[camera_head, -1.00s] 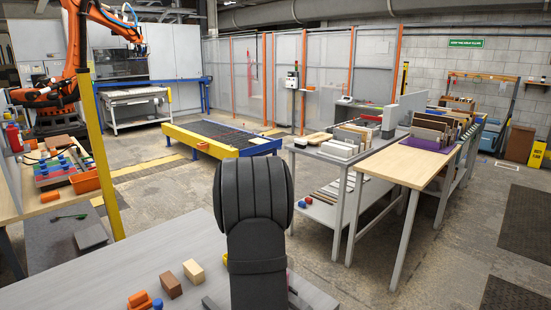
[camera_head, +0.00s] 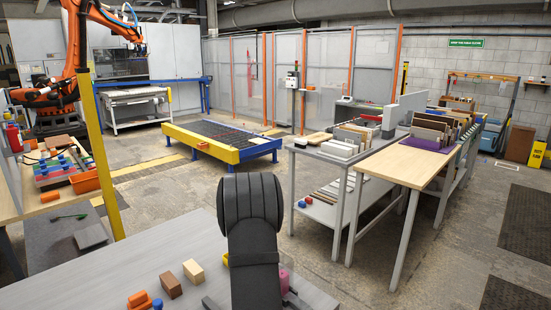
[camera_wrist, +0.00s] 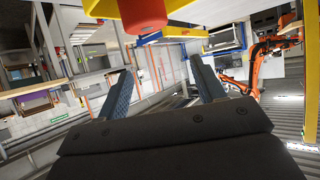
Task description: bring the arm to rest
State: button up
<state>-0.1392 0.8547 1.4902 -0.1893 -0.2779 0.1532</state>
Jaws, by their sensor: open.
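My gripper (camera_wrist: 160,68) shows in the wrist view with two blue-grey fingers spread wide apart. Nothing is between them. That view is roughly upside down. In the head view my dark arm stands over the grey table (camera_head: 85,285) at the bottom centre and hides part of it. The gripper itself is mostly hidden behind the arm there.
On the grey table are an orange block (camera_head: 138,299), a brown block (camera_head: 171,285), a tan block (camera_head: 193,272) and a pink piece (camera_head: 284,281). A red cylinder (camera_wrist: 143,14) shows close in the wrist view. A wooden-topped bench (camera_head: 405,165) stands at right.

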jog(key=s+a+r, duration=0.1)
jog(key=s+a, duration=0.4)
jog(key=s, duration=0.7)
jog(key=s+a+r, duration=0.1)
jog(key=s+a, duration=0.4)
jog(key=s, duration=0.8)
jog(key=shift+s, duration=0.25)
jog(key=shift+a, duration=0.1)
jog(key=shift+c, duration=0.3)
dwell(1.1)
